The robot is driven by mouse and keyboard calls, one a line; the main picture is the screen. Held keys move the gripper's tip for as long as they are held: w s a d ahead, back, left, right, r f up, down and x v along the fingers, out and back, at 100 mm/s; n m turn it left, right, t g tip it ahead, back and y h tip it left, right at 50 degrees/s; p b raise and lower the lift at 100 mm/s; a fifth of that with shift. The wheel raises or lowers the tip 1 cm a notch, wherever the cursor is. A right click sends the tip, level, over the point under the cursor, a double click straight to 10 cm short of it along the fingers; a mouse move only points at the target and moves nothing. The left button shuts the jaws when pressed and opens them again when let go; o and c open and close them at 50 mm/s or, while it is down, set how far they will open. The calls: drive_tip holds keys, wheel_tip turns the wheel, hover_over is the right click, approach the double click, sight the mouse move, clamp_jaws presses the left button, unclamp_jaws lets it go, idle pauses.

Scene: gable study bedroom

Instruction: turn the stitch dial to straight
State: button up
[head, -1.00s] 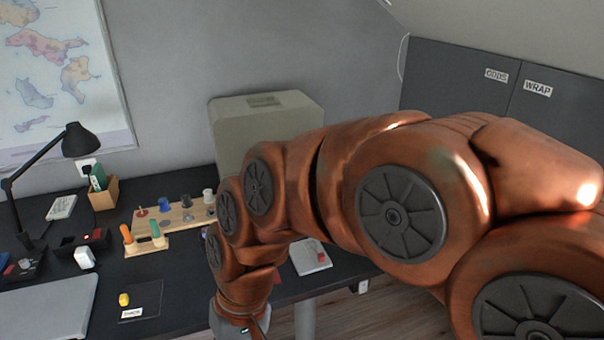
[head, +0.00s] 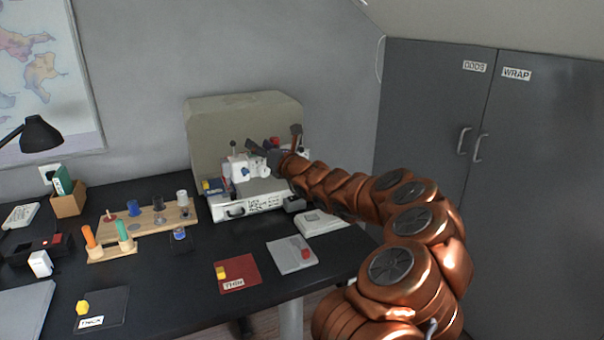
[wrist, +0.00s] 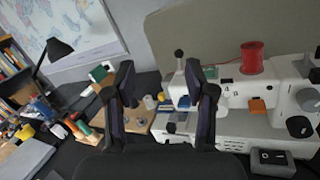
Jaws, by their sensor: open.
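A white sewing machine (head: 262,203) stands at the back of the black desk, in front of a beige upright case. It fills the right of the wrist view (wrist: 236,92), with a red thread spool (wrist: 252,58) on top. My gripper (head: 262,150) is at the machine's upper part. In the wrist view my gripper (wrist: 160,82) has its fingers wide apart, with nothing between them, left of the knobs.
A wooden rack with spools (head: 152,218) stands left of the machine. A red THIN mat (head: 250,268), a grey mat (head: 286,262) and a dark THICK mat (head: 112,298) lie along the front. Grey cabinets (head: 430,110) stand right.

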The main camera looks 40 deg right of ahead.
drive_tip(key=s+d+f+m+g+h+b, duration=0.1)
drive_tip(key=s+d+f+m+h, duration=0.25)
drive_tip(key=d+f, duration=0.35)
drive_tip(key=s+d+f+m+g+h, duration=0.25)
drive_tip(key=d+f+m, duration=0.25)
drive_tip(key=d, duration=0.4)
drive_tip(key=p+x, duration=0.1)
drive_tip(key=x, duration=0.7)
drive_tip(key=shift+w+t, duration=0.25)
drive_tip(key=shift+t, duration=0.1)
drive_tip(key=shift+a+r+m, duration=0.1)
drive_tip(key=shift+a+m, duration=0.05)
drive_tip(key=shift+m, duration=0.1)
drive_tip(key=shift+c, duration=0.2)
clamp_jaws()
